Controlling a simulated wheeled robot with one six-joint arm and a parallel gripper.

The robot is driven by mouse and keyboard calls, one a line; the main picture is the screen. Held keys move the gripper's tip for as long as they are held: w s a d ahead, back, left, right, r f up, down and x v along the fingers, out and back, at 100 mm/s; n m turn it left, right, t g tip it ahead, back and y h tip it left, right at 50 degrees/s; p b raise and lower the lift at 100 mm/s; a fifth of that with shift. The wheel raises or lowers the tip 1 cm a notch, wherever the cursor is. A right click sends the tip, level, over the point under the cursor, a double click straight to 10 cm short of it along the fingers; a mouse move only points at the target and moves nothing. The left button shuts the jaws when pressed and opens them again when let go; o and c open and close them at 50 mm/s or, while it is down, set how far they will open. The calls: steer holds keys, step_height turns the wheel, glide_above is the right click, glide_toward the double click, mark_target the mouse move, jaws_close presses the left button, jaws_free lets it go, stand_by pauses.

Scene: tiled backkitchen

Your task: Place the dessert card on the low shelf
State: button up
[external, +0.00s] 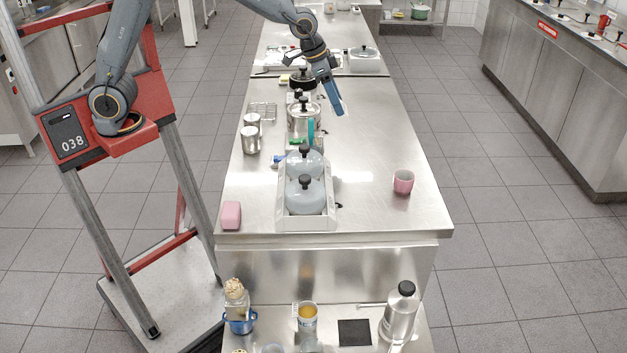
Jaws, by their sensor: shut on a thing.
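My gripper (325,78) is above the far part of the long steel counter (376,150), pointing down. It is shut on a narrow blue piece (334,100), seen nearly edge-on. I cannot read any print on it, so I cannot tell for sure that it is the dessert card. It appears held clear of the counter, to the right of a lidded steel pot (303,122). A lower steel surface (268,322), which may be the low shelf, lies at the near end. A flat black square (354,332) lies on it.
On the counter are a white crate with domed grey lids (306,196), steel canisters (250,140), a pink block (231,215) and a pink cup (403,182). The counter's right side is mostly clear.

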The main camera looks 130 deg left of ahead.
step_height(320, 180, down, 13)
steer(key=p, duration=0.2)
steer(key=shift+w+f+p, duration=0.1)
steer(key=shift+f+p, duration=0.05)
steer(key=shift+p, duration=0.15)
steer(key=shift+f, duration=0.2)
steer(key=o, duration=1)
steer(key=shift+r, duration=0.1)
steer(key=b+v, duration=0.2)
steer(key=v, duration=0.8)
steer(key=shift+r+b, duration=0.25)
steer(key=shift+b, duration=0.15)
steer(key=shift+o, duration=0.5)
steer(key=shift+v, duration=0.85)
